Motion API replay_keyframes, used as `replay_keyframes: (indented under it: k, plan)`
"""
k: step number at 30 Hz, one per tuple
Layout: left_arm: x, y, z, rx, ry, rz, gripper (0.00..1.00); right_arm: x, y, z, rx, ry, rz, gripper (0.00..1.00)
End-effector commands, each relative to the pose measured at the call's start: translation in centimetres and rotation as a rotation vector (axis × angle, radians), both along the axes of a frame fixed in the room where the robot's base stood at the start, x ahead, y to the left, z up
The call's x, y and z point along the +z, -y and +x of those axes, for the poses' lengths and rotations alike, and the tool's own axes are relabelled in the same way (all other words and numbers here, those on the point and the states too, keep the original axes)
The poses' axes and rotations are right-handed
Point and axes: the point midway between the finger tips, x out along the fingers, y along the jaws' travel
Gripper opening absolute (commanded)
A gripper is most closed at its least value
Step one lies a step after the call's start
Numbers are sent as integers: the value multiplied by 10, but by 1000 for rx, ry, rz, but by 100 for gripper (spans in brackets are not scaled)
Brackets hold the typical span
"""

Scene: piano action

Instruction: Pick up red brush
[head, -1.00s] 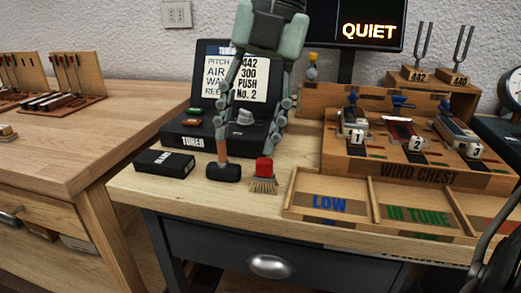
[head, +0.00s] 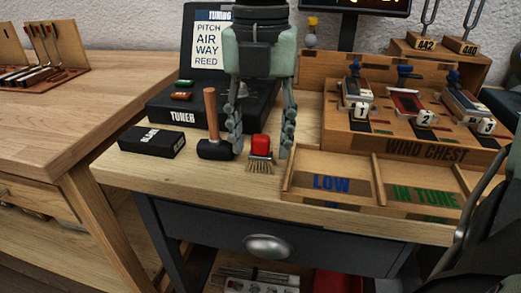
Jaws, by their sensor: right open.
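The red brush (head: 260,147) stands on the workbench with its red block up and its tan bristles down. My right gripper (head: 262,154) comes down from the top of the head view, open, one finger on each side of the brush. There are visible gaps between the fingers and the brush, and I cannot tell whether the fingers are level with it in depth. My left gripper is not in view.
A hammer (head: 212,122) with a wooden handle stands just left of the left finger. A black box (head: 151,142) and the tuner (head: 178,106) are further left and behind. The sorting tray (head: 298,193) and wind chest (head: 440,152) are to the right.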

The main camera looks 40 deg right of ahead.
Motion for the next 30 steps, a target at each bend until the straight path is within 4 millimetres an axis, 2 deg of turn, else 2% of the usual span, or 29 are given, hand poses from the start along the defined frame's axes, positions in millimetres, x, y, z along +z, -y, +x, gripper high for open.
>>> replay_keyframes:
  k: [5,17,25,30]
  plan:
    - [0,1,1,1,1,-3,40,0,0,0,0,1,1,48]
    - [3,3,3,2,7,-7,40,0,0,0,0,0,1,0]
    - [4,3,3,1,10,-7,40,1,0,0,0,1,1,0]
    - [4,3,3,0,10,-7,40,13,0,1,-1,2,1,0]
